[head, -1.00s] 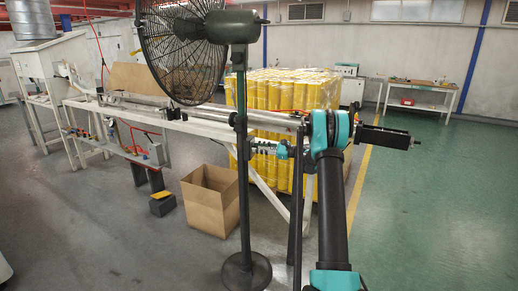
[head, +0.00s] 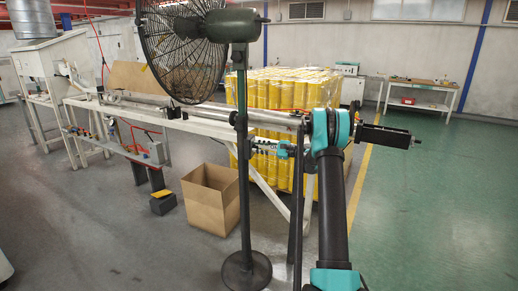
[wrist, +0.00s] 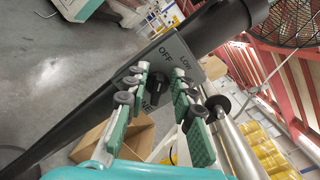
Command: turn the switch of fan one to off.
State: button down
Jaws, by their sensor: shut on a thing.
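The pedestal fan (head: 185,48) stands upright on a dark green pole (head: 244,190) in the head view. Its switch plate (wrist: 176,52) shows in the wrist view, with the labels OFF and LOW readable and a third label partly hidden by a finger. A black switch knob (wrist: 157,90) sits between the finger pads. My gripper (wrist: 160,93) is shut on this knob, with teal-and-grey fingers on both sides. In the head view my gripper (head: 257,147) is at the pole, below the fan head. The knob's pointing direction cannot be told clearly.
An open cardboard box (head: 210,205) stands on the floor left of the pole. A long white machine frame (head: 190,126) and wrapped yellow rolls (head: 285,88) are behind the fan. Green floor (head: 440,200) at right is free.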

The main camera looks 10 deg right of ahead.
jog(key=c, duration=1.6)
grip_release()
jog(key=shift+d, duration=0.15)
jog(key=v, duration=1.2)
